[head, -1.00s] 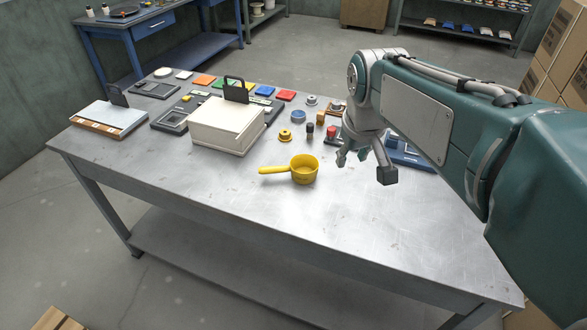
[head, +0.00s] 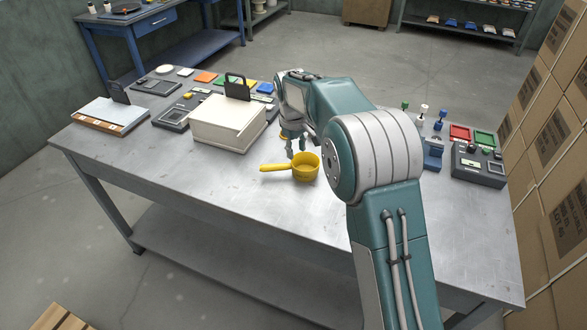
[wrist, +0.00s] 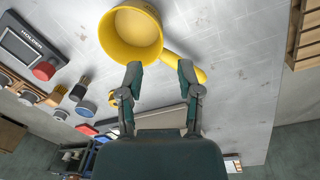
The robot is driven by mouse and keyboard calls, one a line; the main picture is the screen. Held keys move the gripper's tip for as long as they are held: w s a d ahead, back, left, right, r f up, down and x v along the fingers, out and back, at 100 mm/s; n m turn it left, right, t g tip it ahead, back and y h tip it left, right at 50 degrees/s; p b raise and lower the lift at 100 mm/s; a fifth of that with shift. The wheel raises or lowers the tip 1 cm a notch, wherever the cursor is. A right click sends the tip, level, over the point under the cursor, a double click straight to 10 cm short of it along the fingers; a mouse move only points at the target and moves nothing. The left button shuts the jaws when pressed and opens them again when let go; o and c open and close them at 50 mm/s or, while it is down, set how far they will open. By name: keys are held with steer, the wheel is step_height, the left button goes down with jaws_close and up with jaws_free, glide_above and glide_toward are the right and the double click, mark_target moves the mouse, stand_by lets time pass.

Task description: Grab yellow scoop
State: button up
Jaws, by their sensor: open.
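The yellow scoop (head: 306,168) stands upright on the metal table, its cup at the right and its handle pointing left in the head view. In the wrist view the scoop (wrist: 131,35) is at the top, its handle running down to the right past the fingers. My gripper (head: 294,150) is just behind the scoop's cup in the head view, pointing down. In the wrist view my gripper (wrist: 160,72) is open and empty, its two fingertips apart close to the cup and handle. I cannot tell whether a finger touches the scoop.
A cream box (head: 225,124) stands left of my gripper. A white-topped tray (head: 109,116) is further left. A dark device with buttons (head: 478,165) and red and green trays are at the right. The table's front (head: 230,200) is clear. Stacked cartons (head: 545,150) stand at the right.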

mark_target(297, 170)
steer(key=f, duration=0.9)
steer(key=shift+w+d+f, duration=0.2)
steer(key=shift+w+d, duration=0.05)
steer(key=shift+w, duration=0.1)
jaws_close()
